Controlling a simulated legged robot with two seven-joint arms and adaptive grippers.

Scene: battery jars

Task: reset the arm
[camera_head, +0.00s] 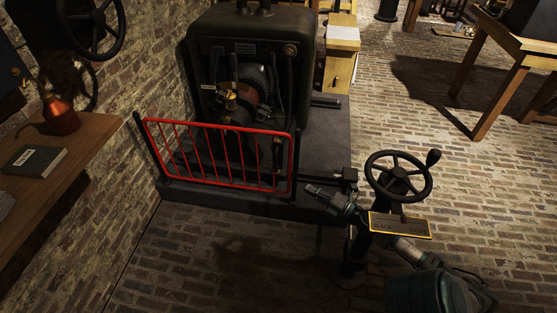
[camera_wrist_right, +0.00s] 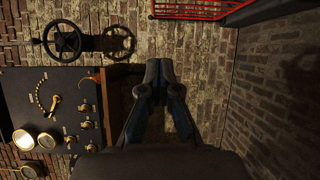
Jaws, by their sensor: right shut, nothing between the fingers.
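My right arm comes in from the lower right in the head view and passes behind the handwheel stand. Its gripper (camera_head: 314,190) is in front of the right end of the red railing. In the right wrist view the gripper (camera_wrist_right: 160,70) has its fingertips together, with nothing between them. My left gripper is not in view. No battery jar can be made out for sure.
A black handwheel (camera_head: 398,176) on a post with a plate (camera_head: 400,225) stands close to my right arm. A red railing (camera_head: 220,156) fronts a dark machine (camera_head: 245,60). A wooden shelf (camera_head: 75,155) is at left. A dial panel (camera_wrist_right: 60,110) shows in the wrist view.

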